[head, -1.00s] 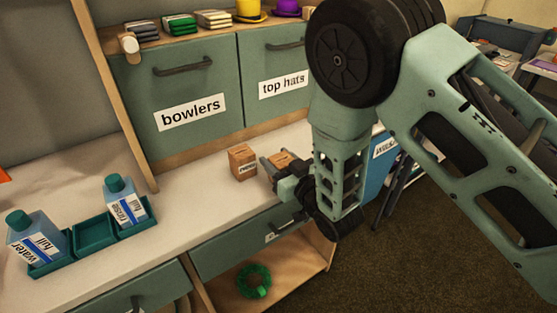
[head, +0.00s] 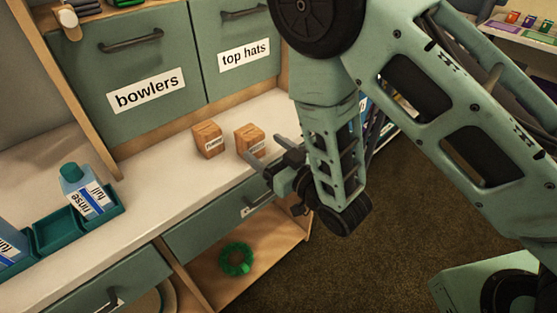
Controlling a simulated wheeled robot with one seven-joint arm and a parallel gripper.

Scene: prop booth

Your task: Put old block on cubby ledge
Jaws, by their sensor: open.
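Two small brown wooden blocks with white labels stand on the pale counter. The left block (head: 208,139) is clear of my gripper. The right block (head: 250,141) is just in front of my gripper (head: 262,151). The labels are too small to read surely, so I cannot tell which is the old block. My gripper is open, its fingers pointing at the right block from its lower right; I cannot tell if they touch it. Below the counter is an open wooden cubby (head: 203,287) with a green wreath (head: 236,259) inside.
Teal cupboards labelled bowlers (head: 146,91) and top hats (head: 244,54) rise behind the counter (head: 148,176). A teal tray (head: 57,233) with blue bottles stands at the left. A drawer (head: 215,215) is shut above the cubby. Free counter lies left of the blocks.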

